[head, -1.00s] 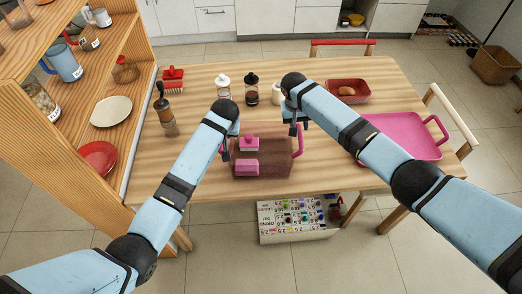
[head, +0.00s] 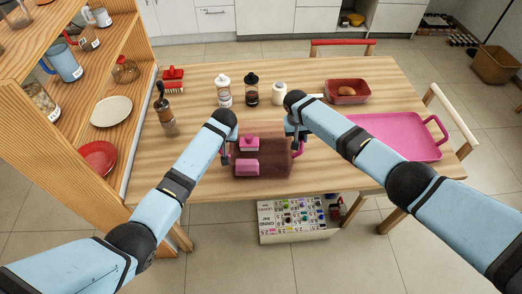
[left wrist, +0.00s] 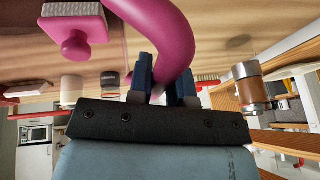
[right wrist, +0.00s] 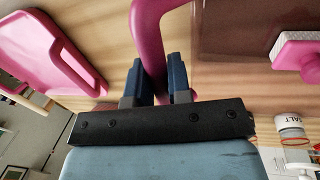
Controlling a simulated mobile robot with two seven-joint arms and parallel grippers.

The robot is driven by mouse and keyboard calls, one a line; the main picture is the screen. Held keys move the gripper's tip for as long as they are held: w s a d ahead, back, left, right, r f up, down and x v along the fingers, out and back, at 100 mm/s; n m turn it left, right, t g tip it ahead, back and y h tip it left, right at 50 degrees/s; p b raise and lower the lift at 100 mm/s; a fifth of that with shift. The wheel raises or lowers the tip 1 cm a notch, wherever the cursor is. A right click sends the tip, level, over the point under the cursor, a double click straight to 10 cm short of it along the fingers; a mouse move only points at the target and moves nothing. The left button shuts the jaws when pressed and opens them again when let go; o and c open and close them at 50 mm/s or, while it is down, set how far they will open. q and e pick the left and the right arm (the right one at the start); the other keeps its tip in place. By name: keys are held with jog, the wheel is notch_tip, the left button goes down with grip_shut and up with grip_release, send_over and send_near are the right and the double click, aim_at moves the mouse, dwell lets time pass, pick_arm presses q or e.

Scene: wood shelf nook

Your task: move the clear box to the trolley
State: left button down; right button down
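The clear box (head: 278,170) is a low, see-through box, brownish in tint, with pink handles at both ends. It stands on the wooden table (head: 350,185) near its front edge. A pink-handled brush (head: 249,142) and another pink piece (head: 246,167) show in it. My left gripper (head: 225,158) is at its left handle, and the left wrist view shows the pink handle (left wrist: 165,35) between the close fingers. My right gripper (head: 298,138) is at the right handle; its wrist view shows that handle (right wrist: 150,50) between the fingers. No trolley is recognisable.
Bottles (head: 252,90) stand behind the box. A red dish (head: 348,91) and a pink tray (head: 400,138) lie to the right. A pepper mill (head: 166,115) and a wooden shelf (head: 130,60) are on the left. A crate (head: 292,220) sits below the table's front.

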jog(key=shift+r, duration=0.1)
